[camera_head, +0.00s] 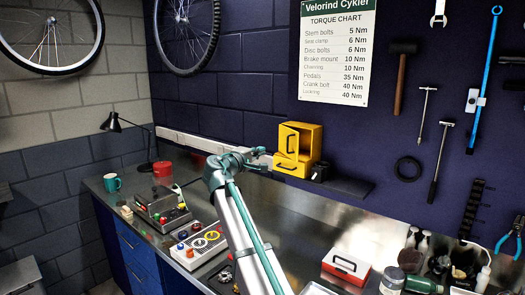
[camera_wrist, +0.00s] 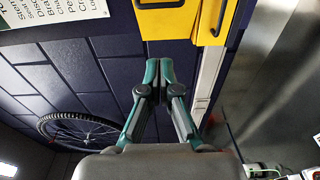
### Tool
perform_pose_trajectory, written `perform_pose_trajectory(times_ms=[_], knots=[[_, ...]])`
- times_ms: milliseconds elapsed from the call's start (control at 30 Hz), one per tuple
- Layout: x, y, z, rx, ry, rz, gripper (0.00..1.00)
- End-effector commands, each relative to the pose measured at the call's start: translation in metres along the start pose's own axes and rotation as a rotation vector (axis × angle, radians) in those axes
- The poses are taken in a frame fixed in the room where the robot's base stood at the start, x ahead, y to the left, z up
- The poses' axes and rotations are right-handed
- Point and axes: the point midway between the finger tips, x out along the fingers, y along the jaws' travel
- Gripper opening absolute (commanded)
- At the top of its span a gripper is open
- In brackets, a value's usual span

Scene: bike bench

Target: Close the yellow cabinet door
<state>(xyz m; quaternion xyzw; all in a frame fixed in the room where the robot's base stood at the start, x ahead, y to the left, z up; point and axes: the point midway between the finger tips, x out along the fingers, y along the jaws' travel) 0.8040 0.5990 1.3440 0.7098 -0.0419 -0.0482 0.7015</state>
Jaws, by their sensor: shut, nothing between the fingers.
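In the wrist view the yellow door (camera_wrist: 166,22) and the drawer front (camera_wrist: 209,22) show at the top edge, cut off. My gripper (camera_head: 262,151) is just left of the cabinet. In the wrist view its teal fingertips (camera_wrist: 157,75) are together and empty, apart from the yellow panel.
A dark shelf or ledge (camera_head: 346,186) lies right of the cabinet. A red mug-like can (camera_head: 163,172), a teal mug (camera_head: 112,183), a lamp (camera_head: 130,124) and control boxes (camera_head: 199,243) stand on the left bench. A red and white box (camera_head: 346,266) sits at front right.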

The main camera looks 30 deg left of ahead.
Motion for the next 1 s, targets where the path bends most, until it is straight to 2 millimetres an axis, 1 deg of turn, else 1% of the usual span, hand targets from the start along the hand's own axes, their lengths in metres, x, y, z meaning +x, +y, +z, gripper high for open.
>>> perform_pose_trajectory(times_ms=[33,400,500,633,800,1000], knots=[[0.01,0.003,-0.001,-0.001,-0.003,-0.001,0.0],[0.081,0.003,-0.001,0.0,-0.003,-0.003,0.0],[0.09,0.003,0.013,0.001,-0.002,-0.002,0.0],[0.1,0.002,0.022,0.001,-0.002,-0.002,0.0],[0.106,0.0,0.028,0.0,0.0,-0.002,0.0],[0.106,-0.001,0.029,0.001,0.0,-0.002,0.0]])
